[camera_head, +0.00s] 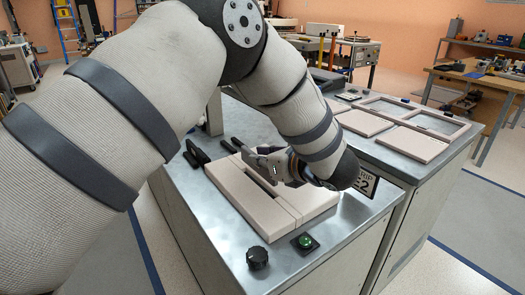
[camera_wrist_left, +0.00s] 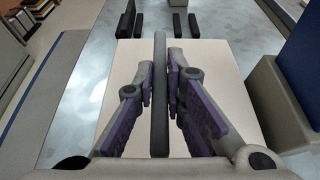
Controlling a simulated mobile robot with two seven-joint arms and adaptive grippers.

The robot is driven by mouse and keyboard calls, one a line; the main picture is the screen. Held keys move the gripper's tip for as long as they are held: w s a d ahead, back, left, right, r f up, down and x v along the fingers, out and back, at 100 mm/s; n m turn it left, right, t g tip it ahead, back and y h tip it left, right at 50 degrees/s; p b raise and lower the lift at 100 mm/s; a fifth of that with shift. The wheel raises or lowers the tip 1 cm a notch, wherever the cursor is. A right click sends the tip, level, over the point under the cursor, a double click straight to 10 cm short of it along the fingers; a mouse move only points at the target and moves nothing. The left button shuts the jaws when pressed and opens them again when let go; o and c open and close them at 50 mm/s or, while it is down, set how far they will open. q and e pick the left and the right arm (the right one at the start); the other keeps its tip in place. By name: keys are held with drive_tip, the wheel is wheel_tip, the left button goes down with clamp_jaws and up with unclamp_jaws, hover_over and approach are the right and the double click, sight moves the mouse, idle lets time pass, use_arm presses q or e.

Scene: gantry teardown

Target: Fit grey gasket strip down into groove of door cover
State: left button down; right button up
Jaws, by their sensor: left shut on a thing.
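The beige door cover (camera_head: 232,196) lies flat on the metal top of a cabinet, with a long straight groove across its face. It also shows as a pale panel in the left wrist view (camera_wrist_left: 215,62). My left gripper (camera_head: 268,165) is over the cover, and its purple-padded fingers (camera_wrist_left: 160,88) are closed on both sides of the dark grey gasket strip (camera_wrist_left: 160,60). The strip runs lengthwise between the fingers, above the panel in the wrist view. The groove beneath it is hidden there, so I cannot tell whether the strip touches it. My right gripper is not in view.
A black knob (camera_head: 257,257) and a green button (camera_head: 305,241) sit near the cabinet's front edge. A black clamp-like part (camera_head: 195,153) is left of the cover. Beige frames and panels (camera_head: 415,143) lie on the cabinet to the right.

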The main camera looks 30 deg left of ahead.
sight(258, 172)
use_arm(q)
drive_tip(key=shift+f, duration=0.85)
drive_tip(key=shift+f, duration=0.4)
drive_tip(key=shift+f+b, duration=0.3)
drive_tip(key=shift+f, duration=0.5)
idle(0.4)
drive_tip(key=c, duration=1.6)
unclamp_jaws()
drive_tip(key=shift+o, duration=0.2)
drive_tip(key=shift+d, duration=0.1)
drive_tip(key=v, duration=1.2)
